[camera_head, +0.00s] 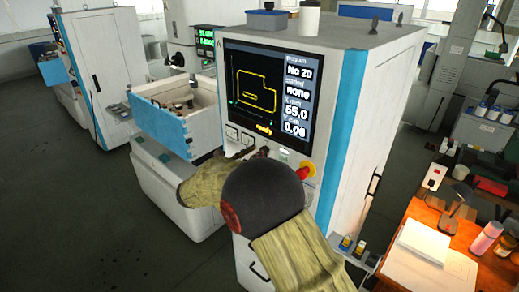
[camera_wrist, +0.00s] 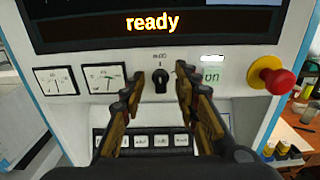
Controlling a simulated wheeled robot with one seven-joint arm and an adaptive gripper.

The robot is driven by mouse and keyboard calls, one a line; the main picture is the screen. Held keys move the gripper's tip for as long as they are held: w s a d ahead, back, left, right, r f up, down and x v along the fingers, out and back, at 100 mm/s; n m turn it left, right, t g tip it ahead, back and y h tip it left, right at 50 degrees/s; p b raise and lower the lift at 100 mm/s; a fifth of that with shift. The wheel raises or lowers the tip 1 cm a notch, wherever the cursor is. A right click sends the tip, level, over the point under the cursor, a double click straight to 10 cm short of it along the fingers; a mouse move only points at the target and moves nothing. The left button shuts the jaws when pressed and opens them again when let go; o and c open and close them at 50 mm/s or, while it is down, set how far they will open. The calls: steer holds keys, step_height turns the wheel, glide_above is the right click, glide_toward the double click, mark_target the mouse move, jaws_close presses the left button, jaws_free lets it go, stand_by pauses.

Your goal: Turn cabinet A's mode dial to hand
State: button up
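Cabinet A (camera_head: 345,110) is a white machine cabinet with blue edges, marked A at its top left. Its screen (camera_head: 268,92) shows a yellow outline and the word "ready". In the wrist view the mode dial (camera_wrist: 161,80) is a small black knob on the white panel below the screen, with small lettering above it too blurred to read fully. My gripper (camera_wrist: 158,88) is open, its two brown and black fingers standing left and right of the dial with gaps on both sides. In the head view my arm mostly hides the dial and gripper.
Right of the dial are a lit "on" sign (camera_wrist: 212,75) and a red mushroom button (camera_wrist: 278,82) on a yellow base. Two gauges (camera_wrist: 102,79) sit to the left, and a row of keys (camera_wrist: 155,141) lies below. A lit orange bench (camera_head: 410,225) stands at the right.

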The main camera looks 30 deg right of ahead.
steer(key=shift+x, duration=1.1)
steer(key=shift+c, duration=1.1)
jaws_close()
